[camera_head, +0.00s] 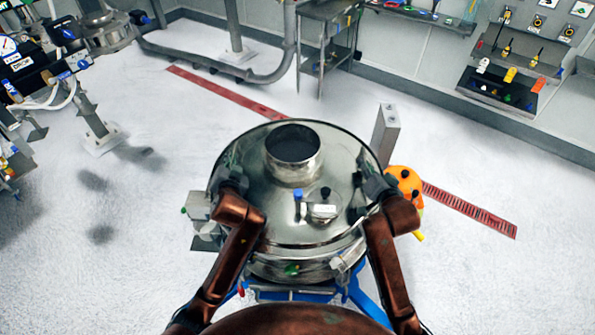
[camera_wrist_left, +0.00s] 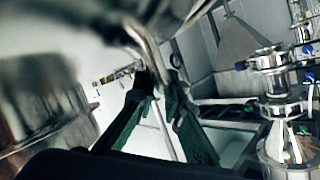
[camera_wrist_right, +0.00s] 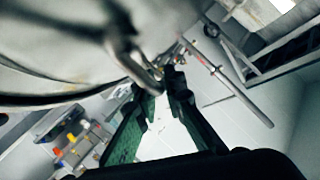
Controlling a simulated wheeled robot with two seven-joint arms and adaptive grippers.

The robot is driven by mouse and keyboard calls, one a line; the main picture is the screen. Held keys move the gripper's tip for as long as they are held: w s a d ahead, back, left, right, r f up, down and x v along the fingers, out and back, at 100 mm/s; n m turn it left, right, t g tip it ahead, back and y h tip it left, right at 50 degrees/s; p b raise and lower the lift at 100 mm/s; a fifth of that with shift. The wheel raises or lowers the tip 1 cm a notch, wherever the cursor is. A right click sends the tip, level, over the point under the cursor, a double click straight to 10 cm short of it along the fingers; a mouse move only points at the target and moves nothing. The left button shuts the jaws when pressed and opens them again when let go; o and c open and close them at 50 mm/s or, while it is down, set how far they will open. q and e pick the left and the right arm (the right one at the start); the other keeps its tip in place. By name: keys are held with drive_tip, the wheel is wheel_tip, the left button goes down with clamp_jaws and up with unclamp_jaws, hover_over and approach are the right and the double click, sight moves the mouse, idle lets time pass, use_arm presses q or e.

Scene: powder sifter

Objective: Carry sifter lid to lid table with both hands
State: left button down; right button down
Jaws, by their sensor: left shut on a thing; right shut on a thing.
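The sifter lid (camera_head: 275,228) is a round, shiny steel disc with a short open pipe (camera_head: 293,152) and small fittings on top. It fills the middle of the head view, over the sifter body (camera_head: 290,268). I cannot tell whether a gap separates them. My left gripper (camera_head: 231,178) is shut on a bent handle at the lid's left side; the handle shows in the left wrist view (camera_wrist_left: 150,50). My right gripper (camera_head: 374,186) is shut on the matching handle at the right side, seen in the right wrist view (camera_wrist_right: 126,52). The fingertips are partly hidden in the head view.
A steel table with a lower shelf (camera_head: 326,14) stands at the back; I cannot tell if it is the lid table. A grey post (camera_head: 387,132) and an orange object (camera_head: 404,182) stand close right of the lid. Pipework (camera_head: 215,66) runs at back left. White floor lies open between.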

use_arm(q)
drive_tip(key=shift+r, duration=0.3)
use_arm(e)
drive_tip(key=shift+r, duration=0.25)
use_arm(q)
drive_tip(key=shift+w, duration=0.1)
use_arm(e)
drive_tip(key=shift+w, duration=0.15)
use_arm(q)
drive_tip(key=shift+r, duration=0.1)
use_arm(e)
drive_tip(key=shift+r, duration=0.15)
